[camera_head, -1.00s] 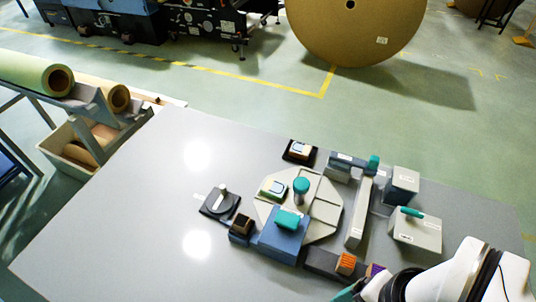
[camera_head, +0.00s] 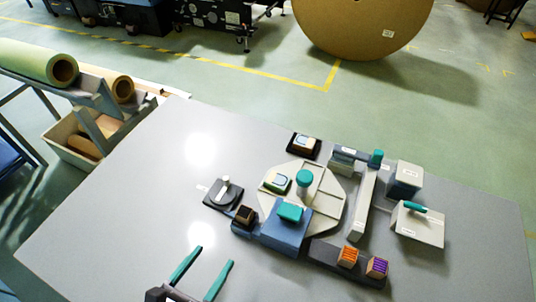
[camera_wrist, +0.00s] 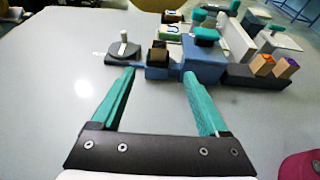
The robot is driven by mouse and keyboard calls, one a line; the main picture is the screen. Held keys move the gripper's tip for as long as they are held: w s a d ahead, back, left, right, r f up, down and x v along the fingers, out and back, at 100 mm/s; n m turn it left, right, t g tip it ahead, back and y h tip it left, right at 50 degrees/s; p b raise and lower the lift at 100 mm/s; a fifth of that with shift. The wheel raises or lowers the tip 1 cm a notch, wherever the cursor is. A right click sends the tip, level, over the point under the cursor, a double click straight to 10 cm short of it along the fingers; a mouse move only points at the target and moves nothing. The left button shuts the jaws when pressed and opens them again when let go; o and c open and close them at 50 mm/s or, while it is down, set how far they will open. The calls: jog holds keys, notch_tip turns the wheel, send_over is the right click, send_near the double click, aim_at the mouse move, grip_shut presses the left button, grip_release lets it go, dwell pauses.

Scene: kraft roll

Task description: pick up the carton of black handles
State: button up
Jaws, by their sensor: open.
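The carton of black handles (camera_head: 244,214) is a small brown box with a dark top. It sits on a dark blue holder at the left side of the blue block (camera_head: 285,231). In the wrist view the carton (camera_wrist: 158,54) stands ahead, between the lines of the two fingers. My gripper (camera_head: 216,256) has long teal fingers, spread apart with nothing between them. It is in front of the carton, apart from it. The gripper also shows in the wrist view (camera_wrist: 158,76).
A black round base with a grey post (camera_head: 225,192) stands left of the carton. An orange-striped carton (camera_head: 347,257) and a purple-striped carton (camera_head: 377,267) sit on a dark tray at right. Behind is an octagonal plate (camera_head: 325,207). The left tabletop is clear.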

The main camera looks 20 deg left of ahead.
send_near(241, 216)
jog(key=x, duration=0.4)
jog(key=shift+s+d+f, duration=0.1)
jog(key=shift+d, duration=0.15)
jog(key=x, duration=0.6)
jog(key=shift+a, duration=0.2)
grip_shut()
